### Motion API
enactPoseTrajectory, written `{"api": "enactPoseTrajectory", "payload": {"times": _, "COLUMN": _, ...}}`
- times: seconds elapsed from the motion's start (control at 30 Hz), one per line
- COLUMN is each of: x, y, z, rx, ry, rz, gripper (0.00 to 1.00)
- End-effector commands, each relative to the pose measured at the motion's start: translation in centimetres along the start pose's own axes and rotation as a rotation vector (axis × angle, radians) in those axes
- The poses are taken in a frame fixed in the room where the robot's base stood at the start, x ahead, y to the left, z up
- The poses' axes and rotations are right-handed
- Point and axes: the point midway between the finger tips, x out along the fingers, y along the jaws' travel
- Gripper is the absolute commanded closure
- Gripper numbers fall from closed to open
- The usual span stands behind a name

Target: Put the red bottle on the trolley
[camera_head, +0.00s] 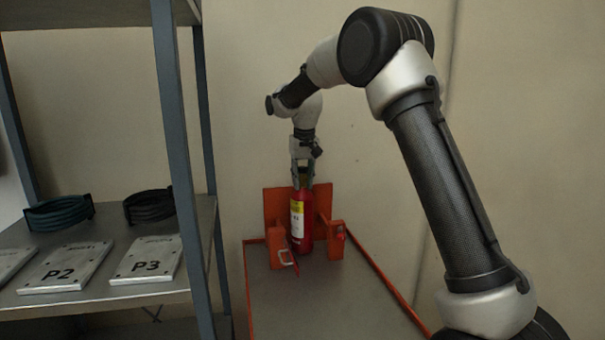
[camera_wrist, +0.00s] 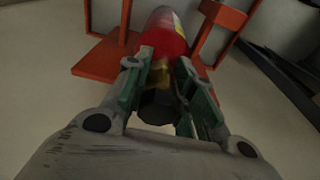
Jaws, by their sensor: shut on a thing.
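The red bottle (camera_head: 302,222) with a yellow and white label stands upright at the far end of the trolley (camera_head: 325,305), between orange holder parts (camera_head: 276,246). My gripper (camera_head: 302,178) points down from above and is shut on the top of the bottle. In the wrist view my gripper's fingers (camera_wrist: 160,88) close around the bottle's neck, and the red body (camera_wrist: 160,40) shows beyond them. The bottle's base is near the trolley's surface; I cannot tell whether it touches.
A grey shelf rack (camera_head: 95,300) stands at the left, with plates marked P2 (camera_head: 66,268) and P3 (camera_head: 146,260) and dark coiled hoses (camera_head: 150,206). Its post is close to the trolley's left side. The trolley's near surface is bare. A plain wall is behind.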

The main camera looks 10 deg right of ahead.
Motion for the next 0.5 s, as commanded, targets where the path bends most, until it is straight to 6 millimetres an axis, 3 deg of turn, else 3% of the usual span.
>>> {"api": "enactPoseTrajectory", "payload": {"times": 0.23, "x": 0.00, "y": 0.00, "z": -0.07, "rx": 0.000, "ry": 0.004, "rz": 0.000, "gripper": 1.00}}
{"api": "enactPoseTrajectory", "payload": {"times": 0.27, "x": 0.18, "y": 0.00, "z": 0.02, "rx": 0.000, "ry": 0.000, "rz": 0.000, "gripper": 0.72}}
{"api": "enactPoseTrajectory", "payload": {"times": 0.3, "x": 0.17, "y": 0.00, "z": 0.02, "rx": 0.000, "ry": 0.000, "rz": 0.000, "gripper": 0.65}}
{"api": "enactPoseTrajectory", "payload": {"times": 0.37, "x": 0.17, "y": 0.00, "z": 0.02, "rx": 0.000, "ry": 0.000, "rz": 0.000, "gripper": 0.54}}
{"api": "enactPoseTrajectory", "payload": {"times": 0.5, "x": 0.17, "y": 0.00, "z": 0.03, "rx": 0.000, "ry": 0.000, "rz": 0.000, "gripper": 0.54}}
